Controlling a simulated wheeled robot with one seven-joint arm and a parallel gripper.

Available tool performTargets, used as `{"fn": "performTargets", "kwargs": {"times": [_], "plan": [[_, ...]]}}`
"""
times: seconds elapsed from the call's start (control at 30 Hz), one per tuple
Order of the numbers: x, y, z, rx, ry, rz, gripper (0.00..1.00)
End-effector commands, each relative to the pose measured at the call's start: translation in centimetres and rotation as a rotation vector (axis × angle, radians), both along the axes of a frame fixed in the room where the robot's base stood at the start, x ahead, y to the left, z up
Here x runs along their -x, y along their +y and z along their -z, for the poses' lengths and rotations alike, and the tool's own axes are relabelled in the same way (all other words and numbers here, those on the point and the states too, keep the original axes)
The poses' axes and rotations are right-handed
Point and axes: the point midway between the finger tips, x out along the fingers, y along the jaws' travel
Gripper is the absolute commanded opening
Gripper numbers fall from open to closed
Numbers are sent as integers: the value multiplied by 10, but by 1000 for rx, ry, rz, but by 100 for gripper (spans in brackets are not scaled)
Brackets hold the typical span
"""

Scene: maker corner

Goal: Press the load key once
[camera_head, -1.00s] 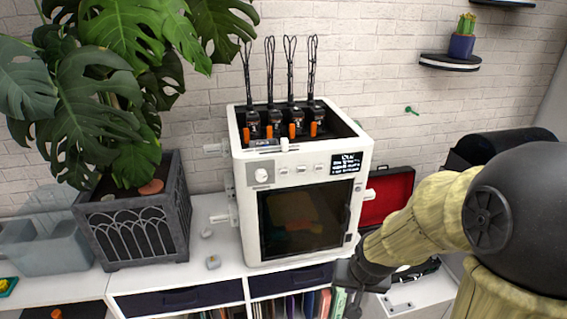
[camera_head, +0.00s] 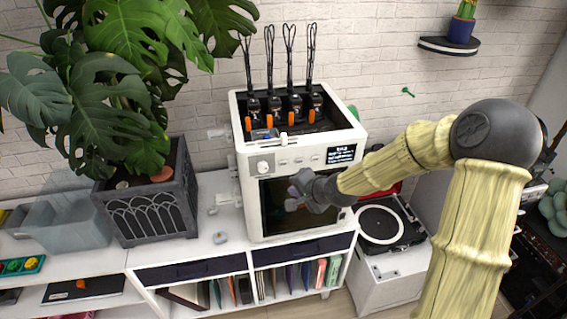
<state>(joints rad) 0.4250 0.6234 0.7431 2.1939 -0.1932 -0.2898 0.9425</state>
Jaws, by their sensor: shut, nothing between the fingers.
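A white box-shaped machine (camera_head: 248,200) stands on the white cabinet against the wall. Its sloped front panel has a round knob (camera_head: 263,168) at the left, a row of small pale keys (camera_head: 299,160) in the middle and a dark display (camera_head: 341,153) at the right. The key labels are too small to read, so I cannot tell which is the load key. My gripper (camera_head: 292,197) is shut and empty in front of the dark door window, below the key row. It appears apart from the keys and hides part of the door.
A potted plant (camera_head: 150,215) stands left of the machine, its leaves reaching toward the top. Several orange-tabbed feeders with black loops rise from the machine's open top. A record player (camera_head: 385,225) sits at the right. A small pale object (camera_head: 220,238) lies on the cabinet.

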Motion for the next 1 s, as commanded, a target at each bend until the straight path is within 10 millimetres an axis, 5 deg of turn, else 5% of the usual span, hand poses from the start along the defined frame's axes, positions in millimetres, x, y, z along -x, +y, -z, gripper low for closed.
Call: {"fn": "performTargets", "kwargs": {"times": [1.0], "plan": [[-84,23,0,3,2,0,0]]}}
